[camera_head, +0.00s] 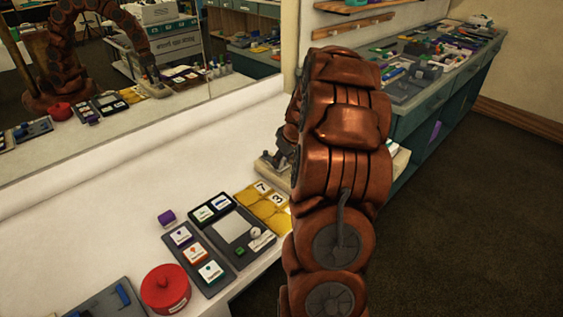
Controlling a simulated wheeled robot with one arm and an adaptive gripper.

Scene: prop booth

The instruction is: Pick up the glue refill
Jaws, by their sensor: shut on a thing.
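My gripper (281,160) is partly seen as grey jaws at the left edge of my copper-coloured arm, low over a pale beige holder (268,172) on the white counter. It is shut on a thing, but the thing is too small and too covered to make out. The mirror repeats my arm and gripper above the holder's reflection. I cannot single out the glue refill; my arm covers the counter behind it.
The white counter (100,216) runs along the mirror (235,75). On it are a red round container (166,288), a purple block (167,217), grey trays with picture cards (196,258) and yellow number tiles (264,205). A cluttered teal bench (400,128) stands behind my arm.

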